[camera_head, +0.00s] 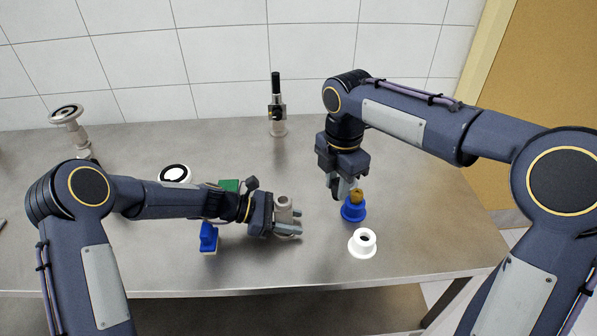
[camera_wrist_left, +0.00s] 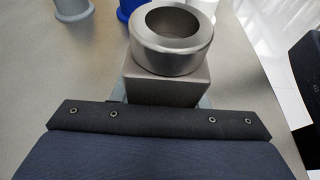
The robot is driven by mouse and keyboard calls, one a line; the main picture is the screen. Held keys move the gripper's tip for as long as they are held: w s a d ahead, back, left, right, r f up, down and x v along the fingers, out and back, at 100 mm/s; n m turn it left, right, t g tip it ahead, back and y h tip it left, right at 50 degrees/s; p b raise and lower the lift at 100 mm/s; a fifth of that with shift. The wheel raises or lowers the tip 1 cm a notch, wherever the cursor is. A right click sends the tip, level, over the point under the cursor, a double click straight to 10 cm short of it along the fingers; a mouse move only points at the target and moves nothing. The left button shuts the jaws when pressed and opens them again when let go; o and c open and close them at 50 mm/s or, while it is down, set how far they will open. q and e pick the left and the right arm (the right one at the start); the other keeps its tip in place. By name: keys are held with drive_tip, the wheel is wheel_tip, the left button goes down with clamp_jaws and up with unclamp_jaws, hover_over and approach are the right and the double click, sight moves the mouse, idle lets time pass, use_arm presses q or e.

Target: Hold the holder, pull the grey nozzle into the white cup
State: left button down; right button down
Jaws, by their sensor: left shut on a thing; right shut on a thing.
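My left gripper (camera_head: 288,232) is shut on the holder (camera_wrist_left: 165,85), a grey metal block. A grey metal ring with an open centre, which looks like the grey nozzle (camera_wrist_left: 172,50), sits on top of the block; the same stack shows in the head view. The white cup (camera_head: 362,244) stands on the table to the right of the left gripper, apart from it. My right gripper (camera_head: 347,192) points down at a brown piece (camera_head: 357,196) on the blue cup (camera_head: 353,212). It appears shut on that brown piece; the contact is partly hidden.
A blue-and-cream object (camera_head: 208,238) and a green block (camera_head: 229,186) lie near my left forearm. A black-topped tool (camera_head: 277,105) stands at the back, a white ring (camera_head: 174,174) and a grey stand (camera_head: 70,125) at left. The table's (camera_head: 440,235) right side is clear.

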use_arm(q)
drive_tip(key=shift+s+a+f, duration=0.1)
drive_tip(key=shift+s+f, duration=0.05)
drive_tip(key=shift+f, duration=0.25)
use_arm(e)
hover_over(363, 237)
wheel_tip(363, 237, down, 2)
drive_tip(key=shift+s+f, duration=0.1)
drive_tip(key=shift+f, duration=0.05)
drive_tip(key=shift+f, duration=0.1)
drive_tip(key=shift+f, duration=2.7)
drive_tip(key=shift+f, duration=1.05)
drive_tip(key=shift+f, duration=0.35)
drive_tip(key=c, duration=1.1)
unclamp_jaws()
drive_tip(key=shift+o, duration=0.2)
wheel_tip(363, 237, up, 16)
